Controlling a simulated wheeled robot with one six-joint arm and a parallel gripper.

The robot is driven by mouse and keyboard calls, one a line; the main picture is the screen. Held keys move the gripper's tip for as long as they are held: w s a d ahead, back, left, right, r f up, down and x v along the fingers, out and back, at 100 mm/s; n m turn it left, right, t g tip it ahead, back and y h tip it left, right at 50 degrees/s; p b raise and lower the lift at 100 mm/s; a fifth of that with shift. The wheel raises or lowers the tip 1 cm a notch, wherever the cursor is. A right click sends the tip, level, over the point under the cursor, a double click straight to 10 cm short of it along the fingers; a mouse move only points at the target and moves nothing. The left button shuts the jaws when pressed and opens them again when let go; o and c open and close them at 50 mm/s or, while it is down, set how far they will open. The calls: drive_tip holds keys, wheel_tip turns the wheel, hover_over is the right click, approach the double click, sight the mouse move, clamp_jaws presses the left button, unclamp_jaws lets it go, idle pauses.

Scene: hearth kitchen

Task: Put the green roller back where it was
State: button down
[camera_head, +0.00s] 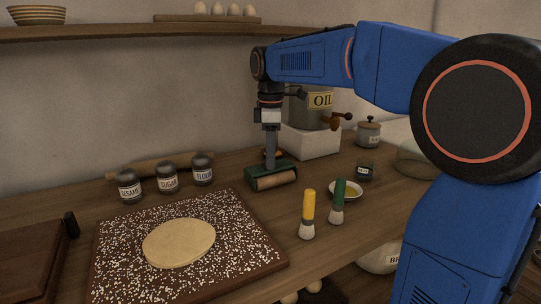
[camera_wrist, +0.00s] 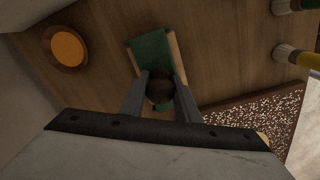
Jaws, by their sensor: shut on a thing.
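The green roller (camera_head: 258,171) has a green body with a pale wooden cylinder along its side. It is at the back middle of the counter, right of the jars, on or just above the wood; I cannot tell whether it touches. My gripper (camera_head: 270,160) points straight down over it. In the wrist view, the fingers (camera_wrist: 160,92) are closed around the dark round knob in front of the roller's green body (camera_wrist: 151,47). Pale strips show along both sides of that body. The roller's underside is hidden.
A floured board (camera_head: 110,283) with flat dough (camera_head: 180,243) lies in front. Sesame, sugar and flour jars (camera_head: 167,178) stand left. A yellow brush (camera_head: 308,210), green brush (camera_head: 338,198) and small bowl (camera_head: 347,190) are right. The oil container (camera_head: 312,110) on a white block stands behind.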

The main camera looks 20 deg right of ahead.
drive_tip(key=c, duration=1.3)
unclamp_jaws()
drive_tip(key=shift+f, duration=0.65)
drive_tip(key=shift+c, duration=0.2)
drive_tip(key=shift+r, duration=0.15)
drive_tip(key=shift+w+r, duration=0.1)
drive_tip(key=shift+r, duration=0.15)
wheel_tip(320, 180, up, 12)
drive_tip(key=shift+f, duration=0.2)
drive_tip(key=shift+r, duration=0.6)
